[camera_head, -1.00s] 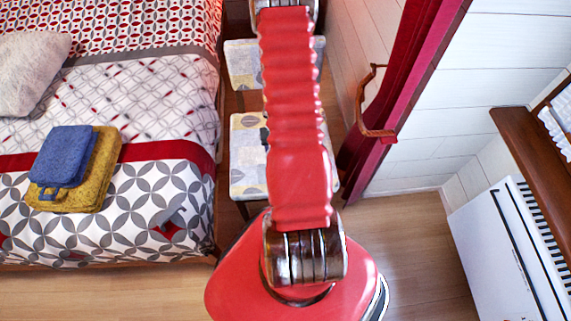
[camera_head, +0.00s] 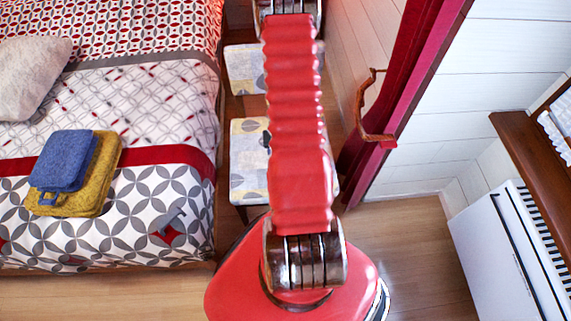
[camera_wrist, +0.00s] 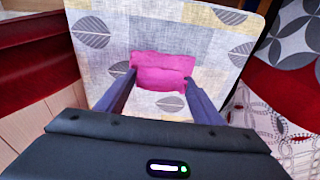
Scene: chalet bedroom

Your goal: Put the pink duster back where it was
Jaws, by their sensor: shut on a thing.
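The pink duster (camera_wrist: 162,72) shows in the wrist view between the two fingers of my gripper (camera_wrist: 163,88). My gripper is shut on it, with a finger at each side. The duster is in front of a pale cushioned seat with a leaf pattern (camera_wrist: 100,75); I cannot tell whether it touches the seat. In the head view my arm hides the gripper and the duster. Two patterned seats show there beside the arm, a nearer one (camera_head: 247,180) and a farther one (camera_head: 243,72).
The bed (camera_head: 150,110) with blue (camera_head: 65,158) and yellow (camera_head: 108,170) folded towels stands left of the seats. A red curtain (camera_head: 385,110), its wooden holder (camera_head: 362,110) and a white wall are on the right. A white heater (camera_head: 500,250) stands at lower right. Bare floor (camera_head: 420,240) lies between.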

